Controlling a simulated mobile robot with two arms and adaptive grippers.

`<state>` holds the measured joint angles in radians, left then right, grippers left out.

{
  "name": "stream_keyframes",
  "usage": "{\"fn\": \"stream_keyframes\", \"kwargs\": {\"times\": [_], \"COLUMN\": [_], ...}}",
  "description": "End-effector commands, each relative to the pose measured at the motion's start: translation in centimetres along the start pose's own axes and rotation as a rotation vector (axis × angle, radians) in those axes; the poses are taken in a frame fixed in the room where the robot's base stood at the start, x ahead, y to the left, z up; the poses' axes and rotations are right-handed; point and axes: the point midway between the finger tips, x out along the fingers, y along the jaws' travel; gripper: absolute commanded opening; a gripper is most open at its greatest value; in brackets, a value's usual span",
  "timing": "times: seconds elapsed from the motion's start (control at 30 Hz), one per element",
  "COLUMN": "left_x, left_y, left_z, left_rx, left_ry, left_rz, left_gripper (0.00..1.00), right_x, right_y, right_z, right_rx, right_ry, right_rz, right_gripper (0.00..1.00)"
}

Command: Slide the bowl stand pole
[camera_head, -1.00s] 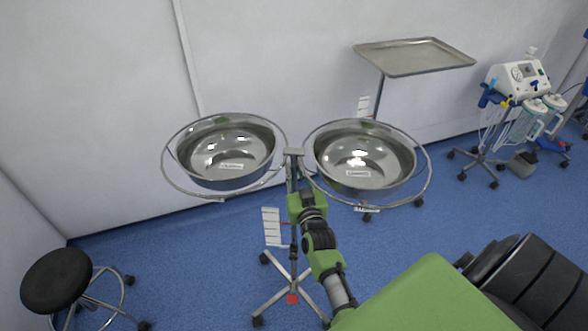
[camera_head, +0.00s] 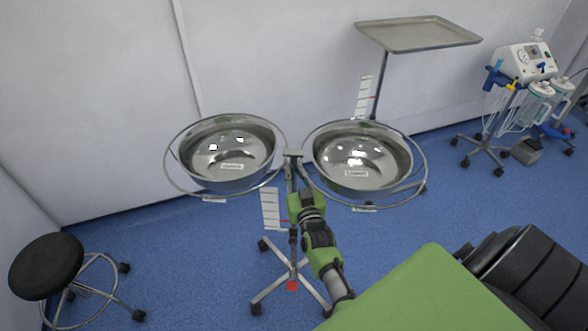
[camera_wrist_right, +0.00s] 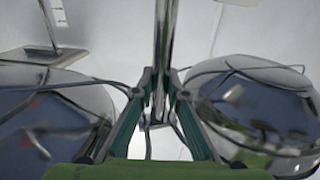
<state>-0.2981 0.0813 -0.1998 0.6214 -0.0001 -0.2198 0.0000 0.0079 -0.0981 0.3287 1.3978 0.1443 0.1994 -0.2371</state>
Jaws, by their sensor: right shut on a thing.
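The bowl stand pole (camera_head: 291,178) rises from a wheeled base (camera_head: 291,285) and carries two ring holders with shiny steel bowls, a left bowl (camera_head: 226,153) and a right bowl (camera_head: 363,162). My right gripper (camera_head: 293,182) is just below the crossbar between the bowls, with its arm coming from the lower right. In the right wrist view the gripper (camera_wrist_right: 160,82) has its fingers closed around the upright pole (camera_wrist_right: 164,40). A white scale card (camera_head: 270,208) with a red pointer stands beside the lower pole. My left gripper is not in view.
A tray stand (camera_head: 468,42) with its own scale card (camera_head: 363,97) stands behind right. A suction machine (camera_head: 525,62) is at far right. A black stool (camera_head: 46,262) is at lower left. The wall is close behind; blue floor is open around the base.

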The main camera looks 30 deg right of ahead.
Motion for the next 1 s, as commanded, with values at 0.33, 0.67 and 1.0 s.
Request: {"fn": "stream_keyframes", "kwargs": {"times": [0.33,0.67,1.0], "left_x": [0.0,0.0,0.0], "left_y": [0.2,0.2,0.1], "left_z": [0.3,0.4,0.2], "left_rx": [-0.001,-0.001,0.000], "left_ry": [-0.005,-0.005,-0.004], "left_rz": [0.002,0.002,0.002], "left_gripper": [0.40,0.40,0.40], "right_x": [0.1,-2.0,-6.8], "right_y": [0.0,0.0,0.0], "right_z": [-0.2,0.0,-0.1], "right_rx": [0.000,0.000,0.000], "right_ry": [0.003,-0.001,0.001], "right_rz": [0.000,0.000,0.000], "right_gripper": [0.31,0.31,0.31]}}
